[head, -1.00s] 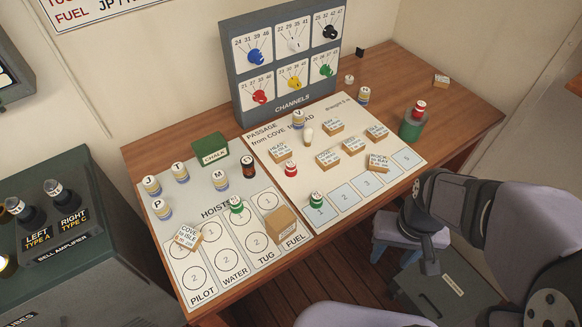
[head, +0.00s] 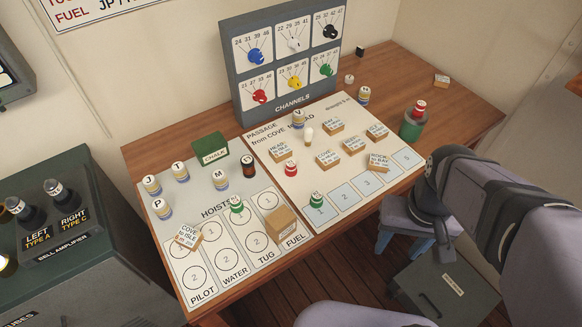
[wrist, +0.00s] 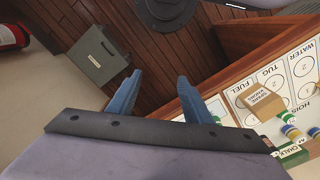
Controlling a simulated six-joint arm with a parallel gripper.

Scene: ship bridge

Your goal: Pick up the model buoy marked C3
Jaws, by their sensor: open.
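Several small buoys stand on the desk; their marks are too small to read, so I cannot tell which is C3. A red buoy (head: 291,168) stands on the passage chart. One green buoy (head: 317,200) is at the chart's first numbered square. Another green buoy (head: 236,205) is on the hoist sheet. A second red buoy (head: 420,108) sits in a green cup (head: 411,130) at the right. My gripper (wrist: 159,82) is open and empty, over the floor beyond the desk's front edge, apart from all buoys. It also shows in the head view (head: 444,242).
The channels panel (head: 291,104) stands at the back. Wooden blocks (head: 327,160) crowd the chart, and a larger block (head: 281,225) lies on the hoist sheet. A chalk box (head: 210,148) and several lettered pieces are at the left.

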